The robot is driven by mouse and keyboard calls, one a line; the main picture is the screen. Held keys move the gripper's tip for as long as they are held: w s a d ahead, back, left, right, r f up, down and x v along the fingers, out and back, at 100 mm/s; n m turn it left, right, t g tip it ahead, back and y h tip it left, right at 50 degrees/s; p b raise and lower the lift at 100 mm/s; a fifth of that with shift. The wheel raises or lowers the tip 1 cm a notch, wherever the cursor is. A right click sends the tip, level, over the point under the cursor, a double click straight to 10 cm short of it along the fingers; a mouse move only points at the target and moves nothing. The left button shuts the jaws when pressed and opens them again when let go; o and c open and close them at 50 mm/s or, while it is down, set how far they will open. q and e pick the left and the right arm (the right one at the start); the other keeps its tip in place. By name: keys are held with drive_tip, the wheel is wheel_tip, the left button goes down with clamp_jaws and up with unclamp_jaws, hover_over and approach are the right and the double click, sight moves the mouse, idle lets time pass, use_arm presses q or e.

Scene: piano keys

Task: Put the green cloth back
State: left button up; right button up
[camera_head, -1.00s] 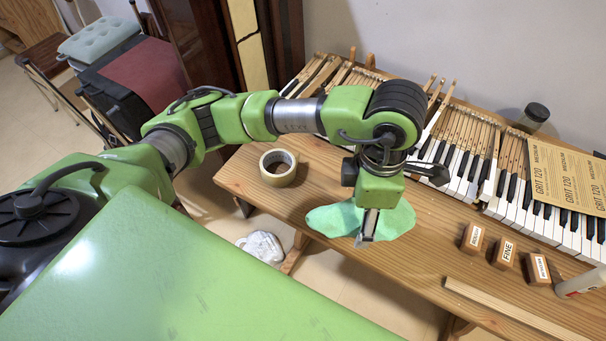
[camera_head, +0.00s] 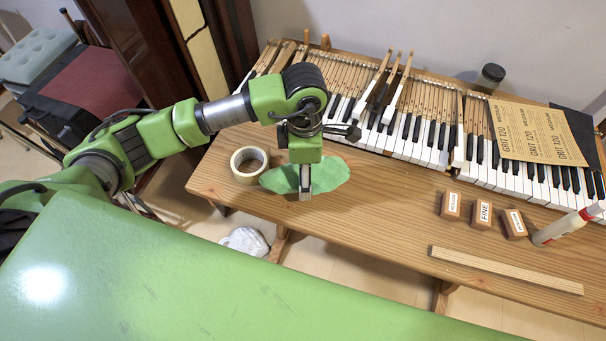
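The green cloth (camera_head: 331,174) lies flat on the wooden bench (camera_head: 395,205), near its front edge at the left part. My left gripper (camera_head: 305,195) points down over the middle of the cloth, with its fingertips at or just above the cloth's front edge. The fingers look close together, but I cannot tell whether they pinch the cloth. My arm hides part of the cloth's back edge. My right gripper is out of view.
A tape roll (camera_head: 249,165) stands just left of the cloth. Piano keys (camera_head: 425,130) run along the back. Sandpaper sheets (camera_head: 535,133), several labelled blocks (camera_head: 482,213), a glue bottle (camera_head: 567,226) and a wooden strip (camera_head: 505,270) lie to the right.

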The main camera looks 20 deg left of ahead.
use_arm(q)
drive_tip(key=shift+w+f, duration=0.15)
drive_tip(key=shift+f, duration=0.1)
drive_tip(key=f, duration=0.1)
drive_tip(key=f+p, duration=0.1)
drive_tip(key=f, duration=0.1)
drive_tip(key=shift+w+a+p, duration=0.25)
drive_tip(key=shift+p, duration=0.05)
drive_tip(key=shift+f, duration=0.6)
drive_tip(key=o, duration=1.1)
drive_tip(key=shift+c, duration=0.2)
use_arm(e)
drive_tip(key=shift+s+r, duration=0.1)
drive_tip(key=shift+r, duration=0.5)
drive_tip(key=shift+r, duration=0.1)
